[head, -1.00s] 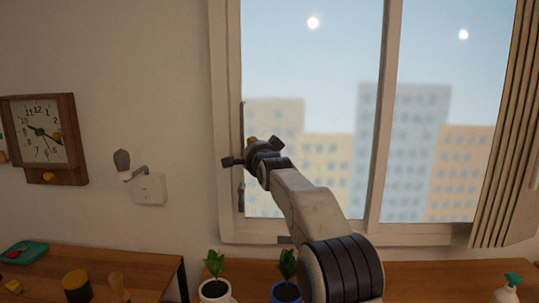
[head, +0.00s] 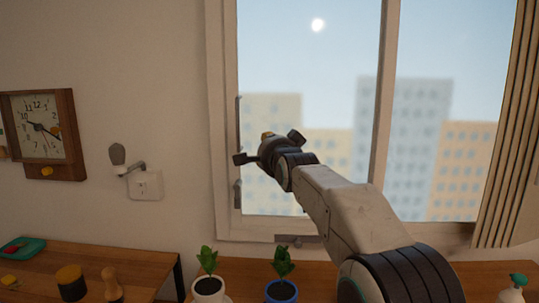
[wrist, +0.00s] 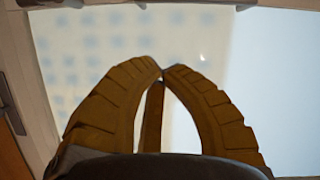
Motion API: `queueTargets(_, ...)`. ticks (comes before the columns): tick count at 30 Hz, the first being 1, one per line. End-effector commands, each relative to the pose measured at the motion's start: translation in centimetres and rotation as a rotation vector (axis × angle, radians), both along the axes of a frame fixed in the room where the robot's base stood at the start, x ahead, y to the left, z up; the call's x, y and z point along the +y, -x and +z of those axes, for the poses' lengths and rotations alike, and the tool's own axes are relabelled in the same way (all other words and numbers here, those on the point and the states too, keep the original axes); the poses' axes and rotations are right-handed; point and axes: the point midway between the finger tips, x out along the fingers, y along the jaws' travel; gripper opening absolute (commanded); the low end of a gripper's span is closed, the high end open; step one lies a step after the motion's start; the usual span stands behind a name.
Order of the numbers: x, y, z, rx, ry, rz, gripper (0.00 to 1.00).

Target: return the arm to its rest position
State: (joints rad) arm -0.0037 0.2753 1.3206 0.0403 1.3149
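My gripper (wrist: 162,74) has curved, ridged brown fingers. In the wrist view two of them meet at their tips, and a thin brown piece shows between them, probably another finger. I see nothing held. In the head view my arm reaches up from the lower right, with the wrist in front of the left part of the window (head: 310,105). There the fingers mostly point away and are hidden behind the dark wrist; only a small yellowish bit shows. The arm is raised and stretched out above the table.
Two potted plants, one white (head: 208,288) and one blue (head: 281,291), stand below the arm. A wall clock (head: 42,135) and a wall fixture (head: 144,186) hang at left. A wooden table (head: 135,262) holds a jar (head: 70,283). A spray bottle (head: 513,290) stands at right.

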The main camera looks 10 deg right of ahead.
Motion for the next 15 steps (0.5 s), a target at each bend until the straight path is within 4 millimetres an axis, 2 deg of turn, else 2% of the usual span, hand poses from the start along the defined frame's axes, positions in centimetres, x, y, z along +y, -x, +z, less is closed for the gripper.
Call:
queueTargets(11,0.0,2.9,0.0,0.026,0.028,0.002,0.00)
queueTargets(15,-0.1,5.8,-1.3,0.133,0.147,0.019,0.00)
